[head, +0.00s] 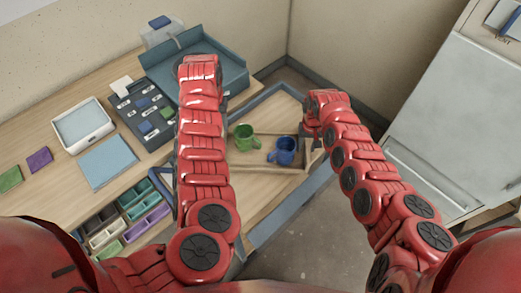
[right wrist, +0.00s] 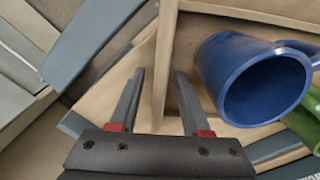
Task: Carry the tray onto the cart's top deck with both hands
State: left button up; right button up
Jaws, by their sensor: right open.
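The wooden tray (head: 262,170) carries a green mug (head: 243,138) and a blue mug (head: 284,150). It is over a blue-edged wooden deck (head: 262,222), which looks like the cart's top; I cannot tell whether they touch. My right gripper (head: 315,142) is at the tray's right side. In the right wrist view, its open fingers (right wrist: 159,75) are on either side of the tray's side wall (right wrist: 165,40), with the blue mug (right wrist: 255,80) just right and part of the green mug (right wrist: 303,118) beyond. My left arm covers the tray's left side and hides my left gripper.
A wooden bench on the left holds a blue-grey open box (head: 225,68), a dark organizer (head: 140,110), a white bin (head: 82,125) and a blue mat (head: 107,162). Coloured bins (head: 130,210) are below. A grey cabinet (head: 455,110) stands right. Bare floor (head: 310,225) shows between.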

jog(key=shift+r, duration=0.55)
pick_arm(q)
jog(key=shift+r, duration=0.2)
pick_arm(e)
notch_tip(320, 180, up, 11)
pick_arm(q)
notch_tip(320, 180, up, 7)
jog(key=p, duration=0.1)
pick_arm(e)
jog(key=shift+r, duration=0.5)
